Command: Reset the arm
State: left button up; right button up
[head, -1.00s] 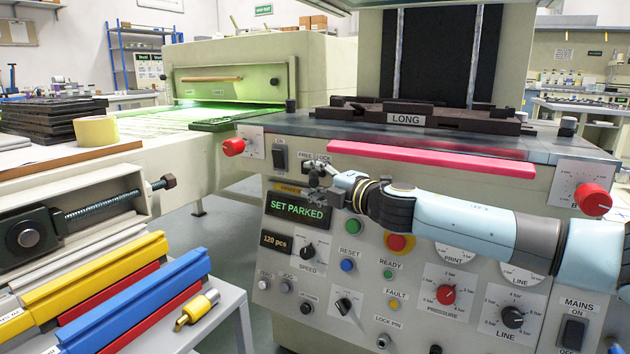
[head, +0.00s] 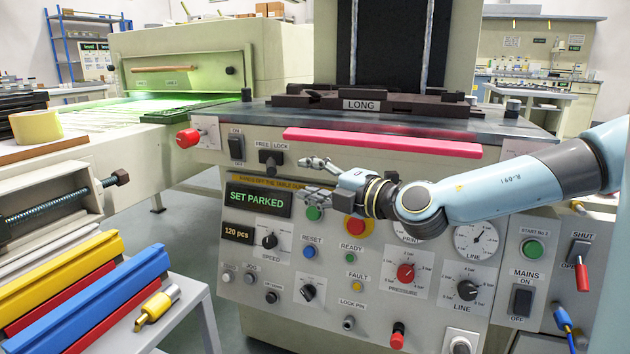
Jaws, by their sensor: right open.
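My right arm (head: 490,195) comes in from the right, pale blue with black joints. Its right gripper (head: 308,178) is open and empty, its fingers pointing left. It is in front of the machine's control panel (head: 330,255), just right of the FREE/LOCK switch (head: 271,158) and above the green button (head: 314,213). I cannot tell whether it touches the panel. The red button (head: 356,228) shows below the wrist. The display (head: 258,200) reads SET PARKED. My left gripper is not in view.
A pink bar (head: 380,142) runs along the machine's front edge above the gripper. A red knob (head: 188,138) juts out at the left. Yellow (head: 55,270) and blue (head: 95,300) squeegee bars lie on a bench at lower left. Open floor shows between bench and machine.

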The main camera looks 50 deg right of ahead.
jog(key=shift+s, duration=0.45)
dwell(0.3)
